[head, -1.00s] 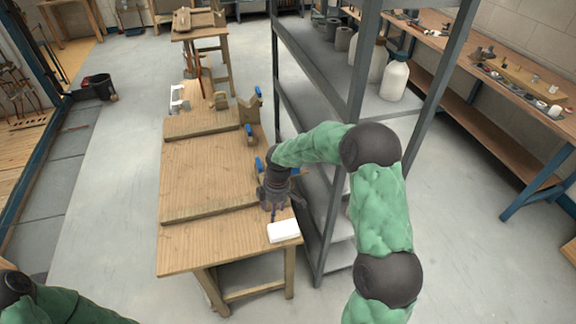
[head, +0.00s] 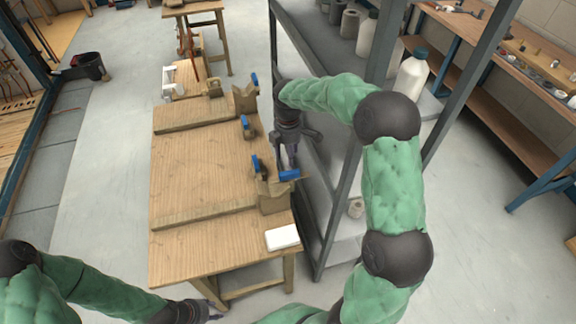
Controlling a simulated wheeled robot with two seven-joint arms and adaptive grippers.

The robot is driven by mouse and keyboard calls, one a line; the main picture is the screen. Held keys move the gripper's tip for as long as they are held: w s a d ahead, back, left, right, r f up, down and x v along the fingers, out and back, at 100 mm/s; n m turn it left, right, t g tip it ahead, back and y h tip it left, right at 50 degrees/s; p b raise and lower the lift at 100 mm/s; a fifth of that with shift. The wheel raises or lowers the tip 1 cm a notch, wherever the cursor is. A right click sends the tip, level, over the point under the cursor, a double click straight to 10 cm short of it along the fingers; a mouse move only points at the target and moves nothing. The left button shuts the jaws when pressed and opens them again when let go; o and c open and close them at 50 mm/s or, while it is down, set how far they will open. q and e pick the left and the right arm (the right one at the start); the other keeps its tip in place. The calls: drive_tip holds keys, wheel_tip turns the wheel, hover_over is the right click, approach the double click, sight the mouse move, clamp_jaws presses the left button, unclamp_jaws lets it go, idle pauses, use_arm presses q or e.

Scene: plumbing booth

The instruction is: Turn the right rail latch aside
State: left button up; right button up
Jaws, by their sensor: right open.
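My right gripper (head: 290,162) points down at the workbench's right edge, with its fingers apart. A blue-handled latch piece (head: 289,175) lies right below its fingertips; I cannot tell whether they touch it. Another blue handle (head: 257,164) stands just left of it. A wooden block (head: 272,203) sits below them, at the right end of the near wooden rail (head: 205,214). The far rail (head: 200,119) crosses the bench further back, with more blue-handled pieces (head: 246,124) near its right end. My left gripper (head: 213,308) is low at the bench's front; its fingers are too small to read.
A white block (head: 282,238) lies on the workbench's (head: 190,170) front right corner. A grey metal shelf (head: 335,190) with white bottles (head: 411,75) stands close along the right side. The middle of the bench is clear.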

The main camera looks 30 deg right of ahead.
sight(289, 176)
wheel_tip(289, 176, down, 10)
drive_tip(key=shift+s+a+r+b, duration=0.1)
drive_tip(key=shift+s+r+b, duration=0.05)
drive_tip(key=shift+b, duration=0.6)
clamp_jaws()
